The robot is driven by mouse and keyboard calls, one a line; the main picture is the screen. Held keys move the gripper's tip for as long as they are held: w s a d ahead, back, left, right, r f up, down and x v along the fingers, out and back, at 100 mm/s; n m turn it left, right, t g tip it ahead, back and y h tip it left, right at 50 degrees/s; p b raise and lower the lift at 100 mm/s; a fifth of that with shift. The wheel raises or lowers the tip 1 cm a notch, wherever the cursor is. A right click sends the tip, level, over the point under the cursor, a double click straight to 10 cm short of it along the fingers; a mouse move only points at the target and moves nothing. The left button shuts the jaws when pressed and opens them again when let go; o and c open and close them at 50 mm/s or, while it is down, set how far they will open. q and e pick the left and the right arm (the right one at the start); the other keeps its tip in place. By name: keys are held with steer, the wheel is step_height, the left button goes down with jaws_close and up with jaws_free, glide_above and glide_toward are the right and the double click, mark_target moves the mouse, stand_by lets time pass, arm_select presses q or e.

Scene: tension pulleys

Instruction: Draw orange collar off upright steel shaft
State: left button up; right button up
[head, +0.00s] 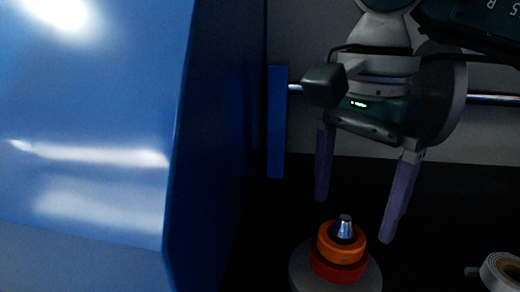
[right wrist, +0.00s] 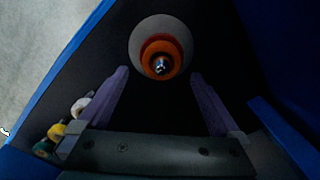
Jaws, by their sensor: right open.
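The orange collar (head: 326,245) sits around the upright steel shaft (head: 345,228), whose tapered tip sticks out above it. A darker red ring (head: 337,271) lies under the collar, on a round grey base (head: 303,268). In the right wrist view the collar (right wrist: 149,51) and shaft tip (right wrist: 160,65) show beyond the fingertips. My right gripper (head: 355,218) is open and empty, its two purple fingers pointing down, above and behind the shaft in the head view. It also shows in the right wrist view (right wrist: 158,77). My left gripper is not in view.
A large blue panel (head: 90,130) fills the left side, close to the shaft. A pale roll-like part (head: 503,272) lies at the lower right. A horizontal metal rod (head: 493,99) runs behind my right gripper. Several small coloured parts (right wrist: 68,127) show at left in the wrist view.

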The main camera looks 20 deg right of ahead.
mark_target(349, 217)
step_height(349, 217, down, 4)
steer(key=shift+r, duration=0.15)
steer(key=shift+f, duration=0.3)
steer(key=shift+c, duration=0.4)
steer(key=shift+w, duration=0.1)
steer(key=c, duration=1.3)
steer(key=shift+r, duration=0.1)
steer(key=shift+r+p, duration=0.9)
steer(key=shift+r, duration=0.5)
steer(key=shift+r, duration=0.3)
steer(key=shift+r+p, duration=0.15)
steer(key=shift+p, duration=0.15)
steer(key=shift+r+p, duration=0.95)
steer(key=shift+r, duration=0.4)
